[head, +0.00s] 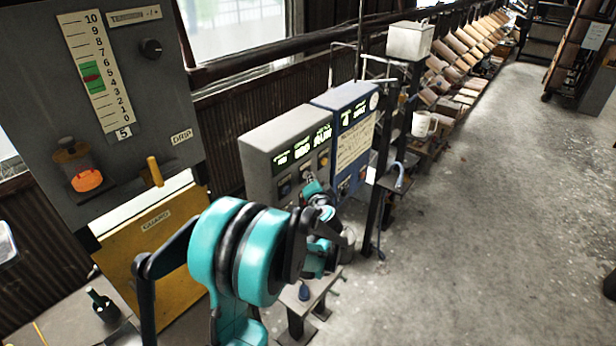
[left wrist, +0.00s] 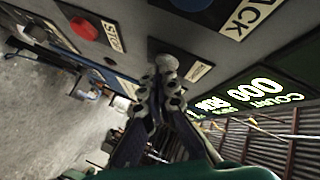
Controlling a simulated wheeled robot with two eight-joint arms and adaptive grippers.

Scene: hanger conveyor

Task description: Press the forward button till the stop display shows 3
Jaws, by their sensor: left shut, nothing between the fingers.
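The grey control box (head: 262,165) has several lit green displays (head: 302,148) and a row of buttons; their digits are too small to read surely. My left gripper (head: 308,184) is shut and empty in front of its button row. In the left wrist view its closed fingertips (left wrist: 168,78) are at a pale round button (left wrist: 165,65), touching or nearly so. The label beside that button is partly hidden and unreadable. A red button (left wrist: 83,28) has a STOP label. A blue button (left wrist: 190,4) has a label ending in "ACK". A COUNT display (left wrist: 268,87) reads 000. My right gripper is out of view.
A blue box (head: 348,120) with displays and a notice adjoins the grey box on the right. A grey panel (head: 140,80) with a scale and a yellow guard (head: 155,240) stand at left. A white mug (head: 424,124) is farther right.

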